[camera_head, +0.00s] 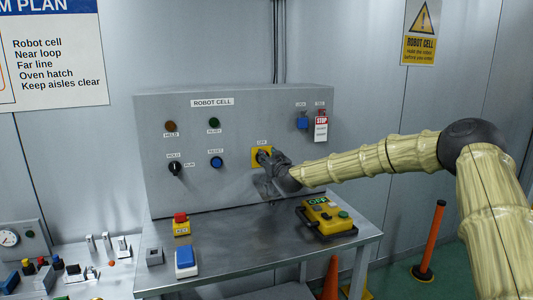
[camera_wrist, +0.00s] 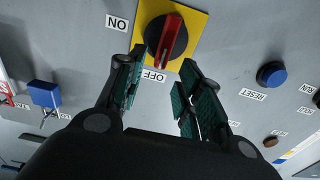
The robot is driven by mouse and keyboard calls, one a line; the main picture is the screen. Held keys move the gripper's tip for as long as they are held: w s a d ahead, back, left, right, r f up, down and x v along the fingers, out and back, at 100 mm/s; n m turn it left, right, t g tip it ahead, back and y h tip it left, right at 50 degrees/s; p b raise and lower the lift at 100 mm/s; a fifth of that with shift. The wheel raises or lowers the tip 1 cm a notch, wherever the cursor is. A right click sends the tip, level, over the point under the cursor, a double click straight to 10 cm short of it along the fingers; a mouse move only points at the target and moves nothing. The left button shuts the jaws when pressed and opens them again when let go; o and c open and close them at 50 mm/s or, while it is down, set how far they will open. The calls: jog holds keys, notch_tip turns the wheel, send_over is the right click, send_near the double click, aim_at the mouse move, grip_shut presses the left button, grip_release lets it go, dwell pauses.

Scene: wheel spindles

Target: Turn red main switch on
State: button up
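The main switch is a red handle (camera_wrist: 165,40) on a round black knob, mounted on a yellow plate (camera_wrist: 197,50). In the wrist view, which is upside down, the handle points towards the OFF label (camera_wrist: 154,76); the ON label (camera_wrist: 117,23) is to one side. My gripper (camera_wrist: 163,62) is open, its green-padded fingers on either side of the handle's near end, with gaps visible. I cannot tell how deep the fingertips reach. In the head view my gripper (camera_head: 272,160) is at the yellow plate (camera_head: 254,157) and hides most of the switch.
The grey ROBOT CELL panel (camera_head: 205,125) carries a black selector (camera_head: 175,168), a blue RESET button (camera_head: 216,162), lamps, and a blue padlock (camera_head: 302,121) beside hanging tags (camera_head: 321,128). Below, the bench (camera_head: 235,250) holds a yellow pendant (camera_head: 327,216) and small boxes. Space before the panel's left half is clear.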

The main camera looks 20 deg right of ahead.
jog(key=shift+w+p, duration=0.35)
jog(key=shift+w, duration=1.55)
